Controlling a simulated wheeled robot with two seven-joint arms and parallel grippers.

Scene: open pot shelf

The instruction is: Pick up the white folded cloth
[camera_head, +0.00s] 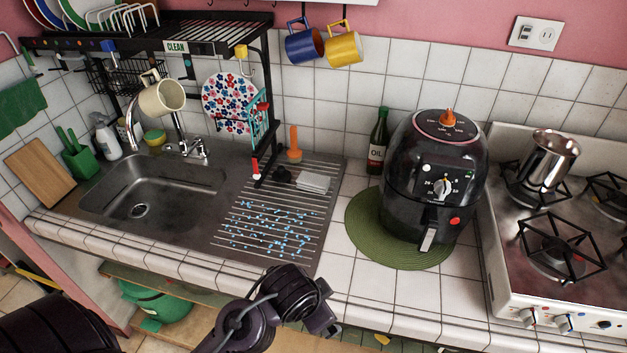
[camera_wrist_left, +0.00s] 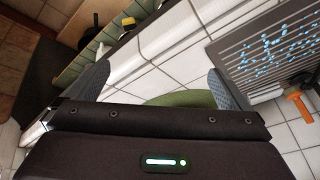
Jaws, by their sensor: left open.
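The white folded cloth (camera_head: 313,182) lies at the back right of the ribbed metal drainboard (camera_head: 328,205), in the head view. A small dark item (camera_head: 283,174) lies just left of it. My left gripper (camera_head: 326,322) is at the front edge of the counter, well in front of the cloth and apart from it. In the left wrist view, the two fingers of my left gripper (camera_wrist_left: 157,70) are spread wide with nothing between them. My right gripper is not in view.
An orange-handled brush (camera_head: 294,146) stands behind the cloth. Right of the drainboard, a black air fryer (camera_head: 408,175) stands on a green round mat (camera_head: 365,235), with an oil bottle (camera_head: 378,140) behind. A black dish rack (camera_head: 268,110) rises left of the cloth. The sink (camera_head: 115,185) is further left.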

